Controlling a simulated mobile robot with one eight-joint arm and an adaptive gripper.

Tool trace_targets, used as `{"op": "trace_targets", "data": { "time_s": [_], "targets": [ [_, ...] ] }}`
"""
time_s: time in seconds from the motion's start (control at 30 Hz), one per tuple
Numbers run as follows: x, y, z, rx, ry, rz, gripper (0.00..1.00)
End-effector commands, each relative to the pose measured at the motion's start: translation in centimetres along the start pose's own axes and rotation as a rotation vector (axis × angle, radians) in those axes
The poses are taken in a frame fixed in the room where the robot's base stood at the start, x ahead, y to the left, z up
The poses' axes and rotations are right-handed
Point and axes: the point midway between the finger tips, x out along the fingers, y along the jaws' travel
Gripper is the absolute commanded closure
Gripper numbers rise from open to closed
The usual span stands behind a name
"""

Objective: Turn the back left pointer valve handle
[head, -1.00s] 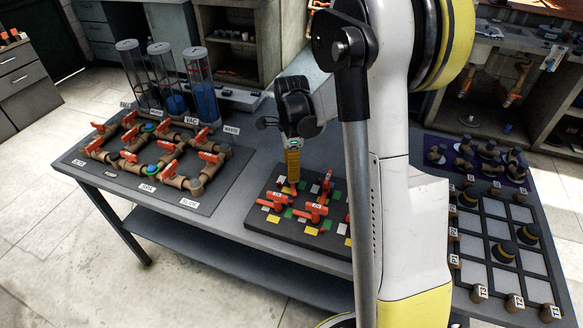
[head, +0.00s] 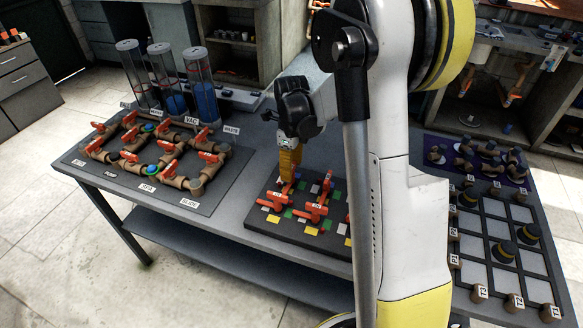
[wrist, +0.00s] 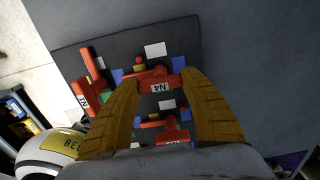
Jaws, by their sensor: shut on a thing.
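The dark board (head: 255,215) on the table carries several red pointer valve handles among coloured squares. My gripper (head: 288,181) reaches down with yellow fingers over the board's back left part. In the wrist view, my gripper (wrist: 160,78) has its two fingertips at either side of a red handle (wrist: 150,76) above a plate that seems to read N4. It is shut on this handle. In the head view the fingers partly hide the handle. A centre handle (head: 313,211) and a back right handle (head: 326,184) stand clear of the fingers.
A pipe panel (head: 205,205) with red valves and clear cylinders (head: 205,97) stand at the left of the table. A grid board (head: 470,250) with dark knobs lies at the right. Bare table lies between the pipe panel and the handle board.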

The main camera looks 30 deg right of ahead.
Motion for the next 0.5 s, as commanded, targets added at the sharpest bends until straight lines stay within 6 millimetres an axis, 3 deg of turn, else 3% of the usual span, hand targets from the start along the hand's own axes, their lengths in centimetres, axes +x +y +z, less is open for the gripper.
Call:
{"op": "trace_targets", "data": {
  "time_s": [0.3,0.33,0.37,0.4,0.5],
  "targets": [
    [0.05,0.04,-0.05,0.003,0.001,0.001,0.78],
    [0.05,0.04,-0.05,0.003,0.001,0.001,0.42],
    [0.04,0.04,-0.05,0.002,0.001,0.001,0.33],
    [0.04,0.04,-0.04,0.002,0.001,0.001,0.24],
    [0.03,0.03,-0.03,0.002,0.0,0.001,0.24]
  ]
}}
